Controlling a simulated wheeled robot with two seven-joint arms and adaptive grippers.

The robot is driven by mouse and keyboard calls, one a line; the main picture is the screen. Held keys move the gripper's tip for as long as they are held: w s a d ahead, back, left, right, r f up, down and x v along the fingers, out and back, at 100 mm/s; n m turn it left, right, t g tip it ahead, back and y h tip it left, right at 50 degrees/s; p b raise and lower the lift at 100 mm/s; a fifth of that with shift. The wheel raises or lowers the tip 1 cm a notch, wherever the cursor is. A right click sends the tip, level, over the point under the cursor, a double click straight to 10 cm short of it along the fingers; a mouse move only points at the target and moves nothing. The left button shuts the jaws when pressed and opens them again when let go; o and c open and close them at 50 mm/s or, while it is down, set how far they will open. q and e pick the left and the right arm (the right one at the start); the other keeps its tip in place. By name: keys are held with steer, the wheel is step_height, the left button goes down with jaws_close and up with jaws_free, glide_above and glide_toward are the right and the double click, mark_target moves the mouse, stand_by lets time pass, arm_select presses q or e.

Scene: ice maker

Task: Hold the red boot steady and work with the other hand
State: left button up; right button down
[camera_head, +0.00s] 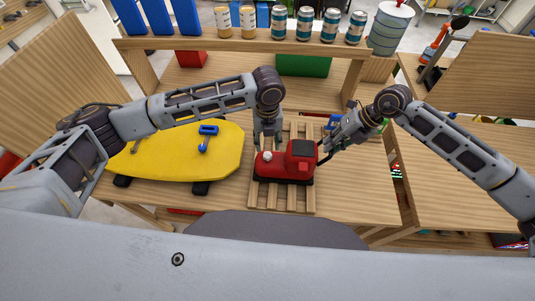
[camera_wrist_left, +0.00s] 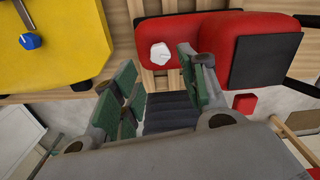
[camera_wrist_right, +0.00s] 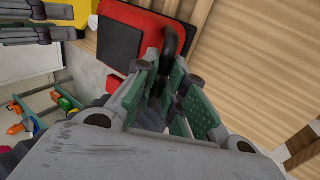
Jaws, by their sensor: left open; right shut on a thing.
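The red boot (camera_head: 270,166), a boot-shaped red body with a black base and black top panel, rests on the slatted wooden rack (camera_head: 255,192). A white knob (camera_head: 267,156) sits on its low left part and also shows in the left wrist view (camera_wrist_left: 160,54). My left gripper (camera_head: 267,143) is open and empty just behind and above the knob. My right gripper (camera_head: 325,152) is at the boot's right end, shut on its dark curved handle (camera_wrist_right: 172,42). The handle's lower end is hidden between the fingers.
A yellow board (camera_head: 165,155) with a blue handle-like part (camera_head: 208,132) lies left of the rack. A wooden shelf (camera_head: 240,43) with several cans stands behind. A green box (camera_head: 304,65) and a red box (camera_head: 190,59) sit under it. The table right of the rack is mostly clear.

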mark_target(268, 154)
arm_select(q)
steer(key=shift+f, duration=3.85)
steer(key=c, duration=0.7)
